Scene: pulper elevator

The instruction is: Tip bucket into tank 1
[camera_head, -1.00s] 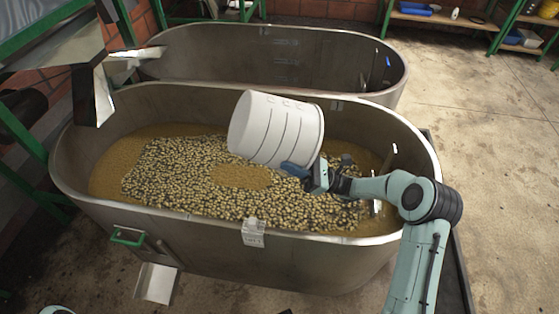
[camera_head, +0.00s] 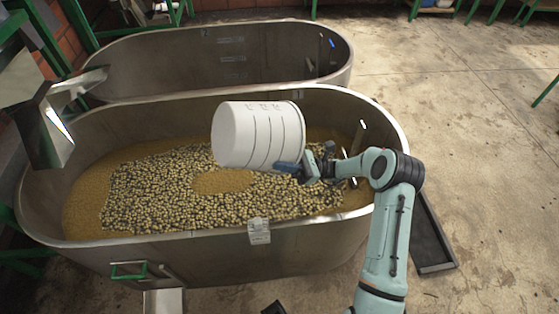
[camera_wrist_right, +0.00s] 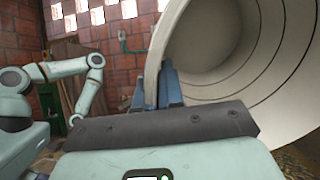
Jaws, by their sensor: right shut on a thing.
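The white bucket (camera_head: 258,135) is on its side above the near tank (camera_head: 190,250), its mouth toward the right. The tank holds beans (camera_head: 150,190) in brown liquid. A small label (camera_head: 258,230) on its front is too small to read. My right gripper (camera_head: 291,168) is shut on the bucket's rim near its lower right. In the right wrist view, the rim of the bucket (camera_wrist_right: 218,45) is between the fingers (camera_wrist_right: 158,90); the inner wall visible there looks bare. My left gripper (camera_wrist_right: 75,118) is small in that view, and its jaws are unclear.
A second tank (camera_head: 215,55) stands behind, looking empty. A metal chute (camera_head: 60,120) overhangs the near tank's left end. A green handle (camera_head: 128,270) is on the tank's front. A dark tray (camera_head: 430,235) lies on the floor at right; floor beyond is clear.

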